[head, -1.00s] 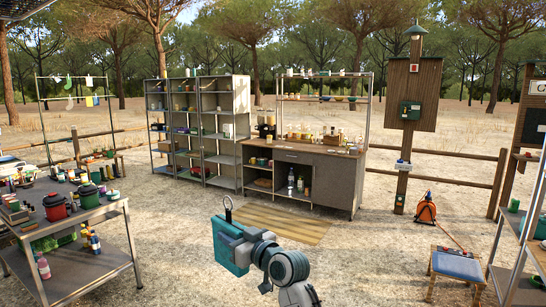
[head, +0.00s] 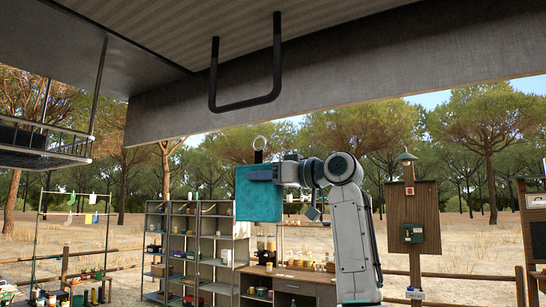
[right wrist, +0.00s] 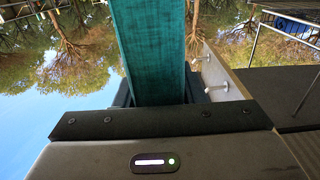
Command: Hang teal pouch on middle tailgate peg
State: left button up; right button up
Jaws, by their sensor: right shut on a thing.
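The teal pouch (head: 258,203) hangs upright in my right gripper (head: 264,174), with a pale ring (head: 259,143) on a dark tab at its top. The gripper is shut on the pouch's upper part. In the right wrist view the teal pouch (right wrist: 150,50) fills the middle between the fingers. Two pale pegs, one (right wrist: 207,55) above the other (right wrist: 214,87), stick out from a light strip (right wrist: 228,78) just right of the pouch there. Which peg is the middle one I cannot tell. In the head view the tailgate (head: 330,75) spans overhead, above the pouch; no pegs show clearly there. My left gripper is out of view.
A black U-shaped handle (head: 246,104) hangs from the tailgate above the pouch. A wire rack (head: 40,150) hangs at the left. Metal shelves (head: 190,250), a workbench (head: 290,283) and a wooden post board (head: 411,222) stand farther back.

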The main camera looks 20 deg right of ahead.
jog(key=s+r, duration=0.2)
jog(key=r, duration=0.1)
jog(key=d+r, duration=0.1)
jog(key=shift+s+r, duration=0.25)
jog(key=shift+s, duration=0.15)
jog(key=shift+s+a+f+b, duration=0.2)
jog(key=shift+s+a+b, duration=0.05)
jog(key=shift+a+b, duration=0.25)
jog(key=s+a+f+b, duration=0.2)
jog(key=s+a+b, duration=0.3)
jog(key=a, duration=0.2)
jog(key=shift+s+b, duration=0.3)
jog(key=shift+b, duration=0.05)
dwell(0.6)
jog(key=o, duration=1.1)
jog(key=shift+o, duration=0.2)
